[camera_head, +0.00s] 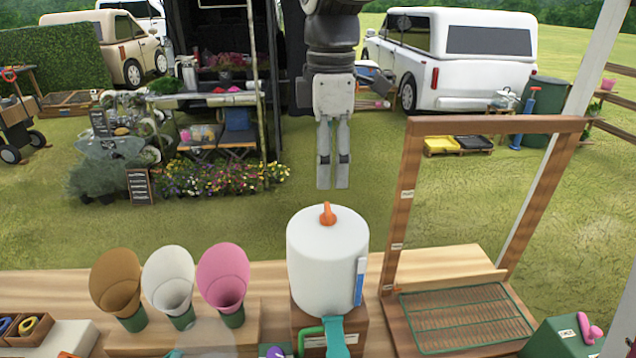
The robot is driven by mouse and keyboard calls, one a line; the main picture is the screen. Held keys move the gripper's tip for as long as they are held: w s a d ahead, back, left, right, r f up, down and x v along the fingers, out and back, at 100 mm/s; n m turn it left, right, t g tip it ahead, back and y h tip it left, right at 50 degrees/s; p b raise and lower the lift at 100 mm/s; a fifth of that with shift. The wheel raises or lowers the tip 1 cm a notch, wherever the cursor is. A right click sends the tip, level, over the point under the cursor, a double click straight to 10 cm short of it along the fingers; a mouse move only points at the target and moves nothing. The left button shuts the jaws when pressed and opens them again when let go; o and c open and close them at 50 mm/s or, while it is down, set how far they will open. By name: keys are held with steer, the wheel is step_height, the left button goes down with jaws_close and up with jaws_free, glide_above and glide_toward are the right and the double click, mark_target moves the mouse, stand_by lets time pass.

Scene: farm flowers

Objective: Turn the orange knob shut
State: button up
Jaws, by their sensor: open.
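The orange knob (327,214) sits on top of a white rounded tank (327,262), which stands on a wooden block at the middle of the wooden counter. The knob shows as a narrow upright orange handle on a wider orange base. My gripper (333,187) hangs fingers down just above the knob in the picture, apart from it. Its two grey fingers are near each other with a narrow gap between them, and nothing shows in that gap. How far it is from the knob in depth I cannot tell.
Brown, white and pink cones (222,280) stand left of the tank. A wooden frame (403,205) with a green wire rack (465,315) stands to the right. A blue strip (360,281) is on the tank's right side, and a teal part (336,335) is at its front.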

mark_target(328, 208)
step_height(328, 208, down, 8)
steer(key=shift+f+p, duration=0.15)
steer(key=shift+p, duration=0.35)
steer(key=c, duration=1.1)
